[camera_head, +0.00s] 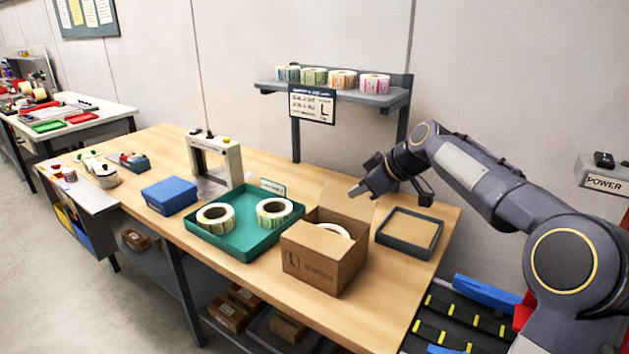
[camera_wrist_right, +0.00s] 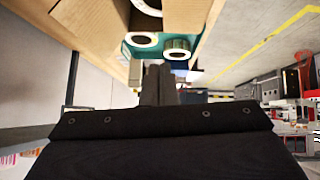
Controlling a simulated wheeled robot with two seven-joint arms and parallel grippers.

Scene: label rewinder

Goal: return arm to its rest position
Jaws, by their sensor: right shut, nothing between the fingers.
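My right arm (camera_head: 475,175) comes in from the right in the head view and reaches over the bench. My right gripper (camera_head: 357,190) is shut and empty, above and behind the open cardboard box, apart from it as far as I can tell. In the right wrist view the closed fingers (camera_wrist_right: 158,84) point toward the green tray and its rolls. My left gripper is not in view.
An open cardboard box (camera_head: 320,268) holds a label roll. A green tray (camera_head: 238,250) with two rolls stands left of it, a grey-rimmed tray (camera_head: 408,249) to its right. A shelf (camera_head: 335,92) with several rolls is behind. A blue box (camera_head: 169,196) sits further left.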

